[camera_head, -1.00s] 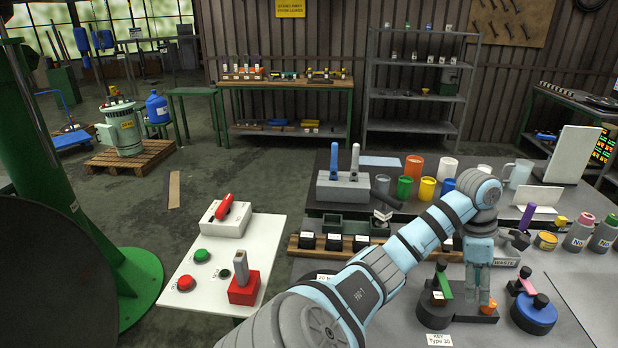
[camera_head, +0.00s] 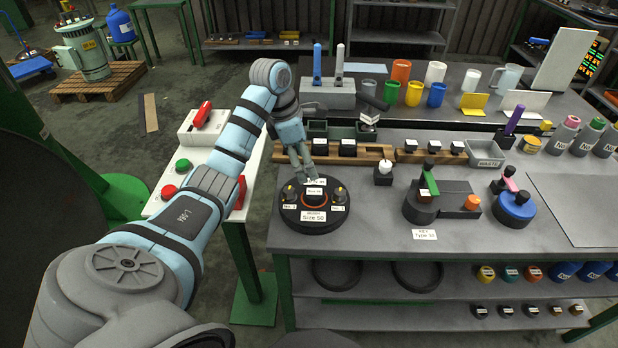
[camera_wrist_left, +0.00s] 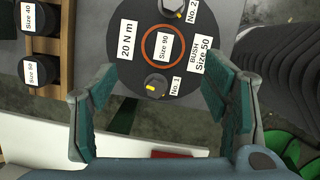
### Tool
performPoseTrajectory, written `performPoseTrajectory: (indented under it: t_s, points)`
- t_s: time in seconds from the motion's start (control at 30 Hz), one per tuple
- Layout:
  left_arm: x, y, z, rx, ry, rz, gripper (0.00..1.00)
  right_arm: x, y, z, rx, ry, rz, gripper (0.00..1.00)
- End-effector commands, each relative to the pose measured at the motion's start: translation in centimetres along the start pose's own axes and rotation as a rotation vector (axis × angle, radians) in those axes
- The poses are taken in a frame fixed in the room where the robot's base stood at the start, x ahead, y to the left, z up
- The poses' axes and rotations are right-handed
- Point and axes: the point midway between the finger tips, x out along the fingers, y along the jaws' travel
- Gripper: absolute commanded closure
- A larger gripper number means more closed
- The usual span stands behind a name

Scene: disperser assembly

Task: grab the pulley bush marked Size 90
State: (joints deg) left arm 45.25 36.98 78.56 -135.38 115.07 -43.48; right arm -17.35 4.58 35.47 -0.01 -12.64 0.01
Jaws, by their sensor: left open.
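A black round pulley (camera_head: 300,218) lies on the near left of the grey table. Its label reads "BUSH Size 50", and in the left wrist view the pulley (camera_wrist_left: 130,65) also carries "20 N m". In its centre sits the bush marked Size 90 (camera_wrist_left: 164,45), with an orange ring around it; the bush also shows in the head view (camera_head: 314,191). My left gripper (camera_head: 303,174) is open and empty above the pulley. In the left wrist view its fingers (camera_wrist_left: 166,75) are spread to either side, below the bush in the picture. My right gripper is out of view.
Black bushes marked Size 40 (camera_wrist_left: 41,18) and Size 50 (camera_wrist_left: 38,70) stand on a wooden rack (camera_head: 375,153) behind. Two screws, No. 1 (camera_wrist_left: 156,85) and No. 2 (camera_wrist_left: 173,10), flank the bush. A key holder (camera_head: 420,207) stands to the right.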

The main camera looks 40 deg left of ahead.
Motion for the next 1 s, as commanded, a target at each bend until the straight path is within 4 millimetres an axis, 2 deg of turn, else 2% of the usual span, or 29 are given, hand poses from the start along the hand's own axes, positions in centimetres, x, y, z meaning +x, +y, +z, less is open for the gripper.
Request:
performPoseTrajectory:
  t_s: [0.03,0.13,0.33,0.5,0.7,0.77,1.0]
  points:
    - [2.8,0.0,-0.4,-0.001,-0.001,-0.001,0.31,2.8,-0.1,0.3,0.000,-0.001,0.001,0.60]
    - [4.7,0.0,-0.5,-0.003,0.000,0.000,0.31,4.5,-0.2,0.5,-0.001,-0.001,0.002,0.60]
    - [6.8,-0.3,-0.6,-0.003,0.001,0.000,0.31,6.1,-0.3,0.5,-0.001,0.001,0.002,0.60]
    - [9.5,-0.6,-0.5,-0.004,0.002,-0.001,0.31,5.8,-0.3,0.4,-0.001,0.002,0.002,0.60]
    - [9.8,-0.6,-0.4,-0.004,0.001,0.001,0.31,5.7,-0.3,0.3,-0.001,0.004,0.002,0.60]
    - [9.8,-0.6,-0.4,-0.004,0.001,0.001,0.38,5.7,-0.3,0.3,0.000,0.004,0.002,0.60]
    - [9.8,-0.6,-0.5,-0.004,0.001,0.001,0.76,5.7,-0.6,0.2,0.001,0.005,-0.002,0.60]
